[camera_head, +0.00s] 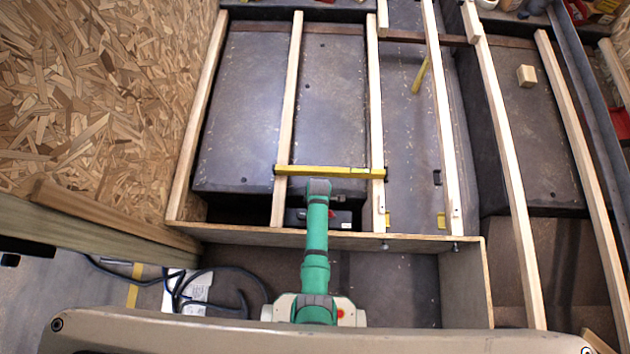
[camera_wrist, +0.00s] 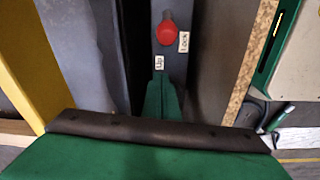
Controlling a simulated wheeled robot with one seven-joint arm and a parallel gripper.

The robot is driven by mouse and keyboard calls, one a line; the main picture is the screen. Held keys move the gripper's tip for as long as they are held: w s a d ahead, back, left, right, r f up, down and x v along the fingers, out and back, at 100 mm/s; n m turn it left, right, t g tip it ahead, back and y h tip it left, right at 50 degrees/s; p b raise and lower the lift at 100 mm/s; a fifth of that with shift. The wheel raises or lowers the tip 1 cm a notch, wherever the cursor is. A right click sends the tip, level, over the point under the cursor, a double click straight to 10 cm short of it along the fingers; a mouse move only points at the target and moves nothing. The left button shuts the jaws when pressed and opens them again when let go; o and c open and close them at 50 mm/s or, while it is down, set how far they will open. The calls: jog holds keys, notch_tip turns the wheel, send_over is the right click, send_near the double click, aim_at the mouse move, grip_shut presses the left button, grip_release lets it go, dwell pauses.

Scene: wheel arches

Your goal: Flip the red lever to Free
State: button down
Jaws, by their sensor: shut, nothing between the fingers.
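The lever's round red knob (camera_wrist: 167,32) is at the top middle of the wrist view, on a grey strip. A white label reading Lock (camera_wrist: 183,42) is beside it on the right. Another label, reading Up (camera_wrist: 159,62), is below it. No Free label shows. My gripper (camera_wrist: 161,82) is shut and empty, with its green fingertips just below the knob in the picture; a small gap shows between them. In the head view my green arm reaches over a dark unit (camera_head: 341,218) with a small red part, and partly hides it. The fingertips are hidden there.
A yellow bar (camera_head: 330,172) lies across two wooden slats by my wrist; a yellow piece also fills the left of the wrist view (camera_wrist: 35,50). A wooden board (camera_head: 400,241) runs along the near edge of the frame. Black cables (camera_head: 215,290) lie on the floor at left.

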notch_tip(320, 180, down, 4)
jog(key=shift+w+a+f, duration=0.1)
jog(key=shift+s+d+r, duration=0.1)
jog(key=shift+d+r, duration=0.1)
jog(key=shift+d, duration=0.45)
jog(key=shift+s+d+r, duration=0.1)
jog(key=shift+d+r, duration=0.1)
jog(key=shift+d, duration=0.4)
jog(key=shift+s+d+r, duration=0.1)
jog(key=shift+d+r, duration=0.1)
jog(key=shift+d, duration=0.45)
